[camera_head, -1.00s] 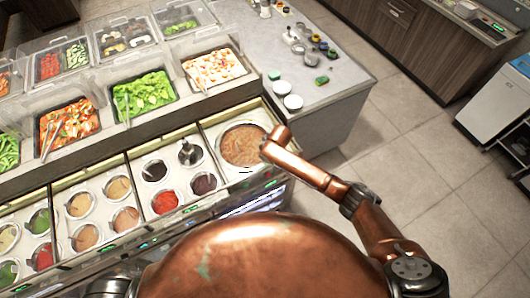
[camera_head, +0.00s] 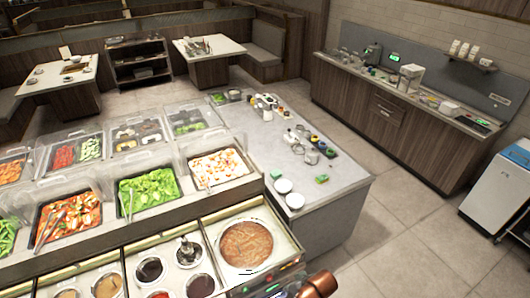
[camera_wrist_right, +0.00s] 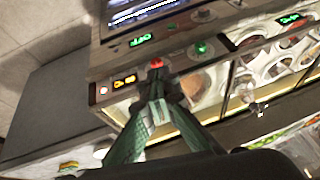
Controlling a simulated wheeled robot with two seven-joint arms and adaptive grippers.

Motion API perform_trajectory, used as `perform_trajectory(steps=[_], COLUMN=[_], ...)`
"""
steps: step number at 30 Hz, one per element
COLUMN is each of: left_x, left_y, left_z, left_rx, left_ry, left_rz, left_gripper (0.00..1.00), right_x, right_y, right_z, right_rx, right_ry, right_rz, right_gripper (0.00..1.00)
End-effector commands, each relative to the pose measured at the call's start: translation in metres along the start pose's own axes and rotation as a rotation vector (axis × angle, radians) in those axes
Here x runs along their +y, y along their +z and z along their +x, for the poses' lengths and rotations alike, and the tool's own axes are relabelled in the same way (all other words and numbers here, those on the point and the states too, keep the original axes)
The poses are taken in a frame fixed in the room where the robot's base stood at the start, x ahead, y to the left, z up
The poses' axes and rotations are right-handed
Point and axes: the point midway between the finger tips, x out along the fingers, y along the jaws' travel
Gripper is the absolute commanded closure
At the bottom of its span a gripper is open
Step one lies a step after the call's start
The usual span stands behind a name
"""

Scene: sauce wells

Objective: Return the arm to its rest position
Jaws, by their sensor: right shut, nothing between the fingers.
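In the head view, only a small copper piece of my right arm shows at the bottom edge, right of the brown sauce well. In the right wrist view, my right gripper (camera_wrist_right: 157,88) has its two greenish fingers meeting at the tips, with nothing held. The fingertips overlap the counter's front panel in that view; I cannot tell whether they touch it. The large round well of brown sauce (camera_head: 246,246) sits at the counter's right end. My left gripper is in neither view.
Smaller sauce wells (camera_head: 150,270) line the front left. Food trays (camera_head: 147,188) under clear covers stand behind them. A grey side counter (camera_head: 255,145) holds white bowls, a green sponge (camera_head: 321,178) and small jars. Open tiled floor (camera_head: 420,215) lies to the right.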

Motion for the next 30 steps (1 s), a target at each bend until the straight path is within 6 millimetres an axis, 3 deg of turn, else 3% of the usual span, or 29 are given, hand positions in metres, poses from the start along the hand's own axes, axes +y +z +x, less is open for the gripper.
perform_trajectory(steps=[1, 3, 9, 15, 25, 26, 30], left_x=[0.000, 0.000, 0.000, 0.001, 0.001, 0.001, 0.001], left_y=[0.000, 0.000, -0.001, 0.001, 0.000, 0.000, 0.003], left_z=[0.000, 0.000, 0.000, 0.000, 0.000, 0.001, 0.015], left_rx=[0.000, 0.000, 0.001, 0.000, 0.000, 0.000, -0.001], left_ry=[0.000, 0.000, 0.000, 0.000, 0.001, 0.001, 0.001], left_rz=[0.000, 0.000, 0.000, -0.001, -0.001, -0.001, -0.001], left_gripper=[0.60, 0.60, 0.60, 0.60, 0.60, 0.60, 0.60], right_x=[0.011, 0.031, 0.078, 0.100, 0.121, 0.122, 0.131], right_y=[0.026, 0.059, 0.142, 0.193, 0.257, 0.261, 0.270], right_z=[-0.014, -0.036, -0.099, -0.140, -0.198, -0.198, -0.154], right_rx=[0.003, 0.004, -0.017, -0.047, -0.099, -0.104, -0.112], right_ry=[0.017, 0.058, 0.189, 0.277, 0.394, 0.399, 0.387], right_rz=[0.047, 0.101, 0.219, 0.280, 0.347, 0.350, 0.345], right_gripper=[1.00, 1.00, 1.00, 1.00, 1.00, 1.00, 1.00])
